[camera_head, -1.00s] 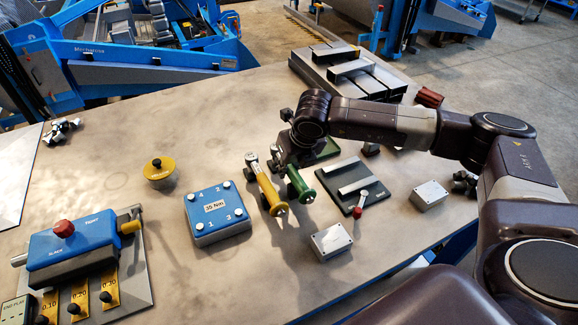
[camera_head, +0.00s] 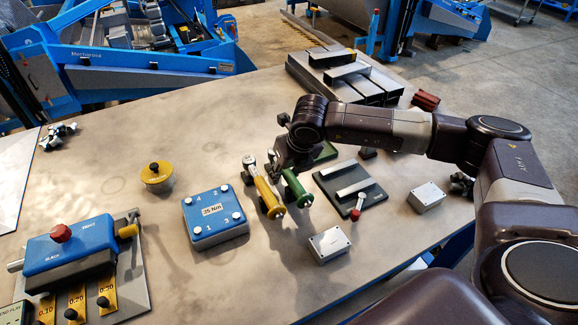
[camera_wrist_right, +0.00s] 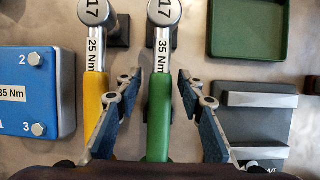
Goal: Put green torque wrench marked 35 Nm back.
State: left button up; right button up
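The green torque wrench (camera_head: 296,190) lies beside a yellow-handled one (camera_head: 265,192) at the middle of the table. In the right wrist view the green handle (camera_wrist_right: 158,125) carries the marking 35 Nm, and the yellow-handled wrench (camera_wrist_right: 95,95) reads 25 Nm. My right gripper (camera_wrist_right: 157,95) is open, with one finger on each side of the green wrench. Gaps show between the fingers and the handle. In the head view my right gripper (camera_head: 289,160) partly hides the wrench's far end. My left gripper is not in view.
A blue block (camera_head: 215,213) labelled 35 Nm stands left of the wrenches. A dark plate with bars (camera_head: 372,191) and a grey box (camera_head: 330,243) lie right. A green tray (camera_wrist_right: 262,52) is beyond the plate. A yellow knobbed disc (camera_head: 157,175) sits left; bare table surrounds it.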

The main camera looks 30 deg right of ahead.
jog(key=shift+s+r+b, duration=0.1)
jog(key=shift+r+b, duration=0.2)
jog(key=shift+r, duration=0.1)
jog(key=b+v, duration=0.3)
jog(key=v, duration=0.7)
jog(key=shift+s+r, duration=0.3)
jog(key=shift+r, duration=0.35)
